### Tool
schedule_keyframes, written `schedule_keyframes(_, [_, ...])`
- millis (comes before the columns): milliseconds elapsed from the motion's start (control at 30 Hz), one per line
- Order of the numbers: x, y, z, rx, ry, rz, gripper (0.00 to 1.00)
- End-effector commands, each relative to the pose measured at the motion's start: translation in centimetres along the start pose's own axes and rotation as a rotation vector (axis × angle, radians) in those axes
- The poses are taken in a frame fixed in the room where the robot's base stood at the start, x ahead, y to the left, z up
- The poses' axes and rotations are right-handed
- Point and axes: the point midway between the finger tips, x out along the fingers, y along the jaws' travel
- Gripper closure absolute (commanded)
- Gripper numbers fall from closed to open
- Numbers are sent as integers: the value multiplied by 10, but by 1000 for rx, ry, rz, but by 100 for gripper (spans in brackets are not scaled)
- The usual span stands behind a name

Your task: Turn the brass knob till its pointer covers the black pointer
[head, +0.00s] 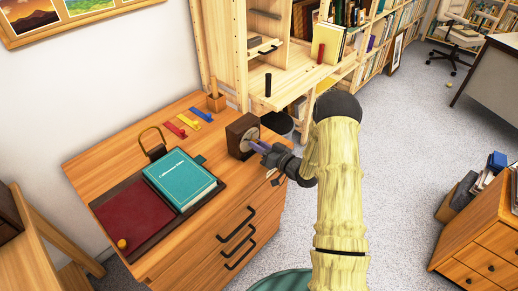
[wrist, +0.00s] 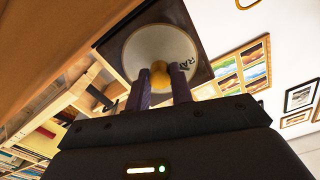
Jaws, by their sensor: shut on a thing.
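The brass knob (wrist: 159,77) sits at the middle of a pale round dial (wrist: 140,50) in the wrist view. The dial is on the front of a dark brown box (head: 237,133) on the wooden cabinet top. My gripper (wrist: 159,84) has its two purple fingers on either side of the knob, shut on it. In the head view my gripper (head: 260,146) reaches the dial from the right. Black marks (wrist: 186,65) show on the dial just right of the knob. I cannot make out the knob's own pointer, and the fingers cover the lower part of the dial.
Red, yellow and blue tags (head: 188,122) and a wooden holder (head: 216,102) are behind. A shelf unit (head: 265,85) stands close beyond the cabinet.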

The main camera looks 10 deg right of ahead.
Motion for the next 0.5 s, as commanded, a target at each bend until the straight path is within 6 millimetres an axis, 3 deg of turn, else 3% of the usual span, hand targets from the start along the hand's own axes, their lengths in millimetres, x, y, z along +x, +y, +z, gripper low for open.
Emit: schedule_keyframes(500, [0,2,5,-493,0,1,100])
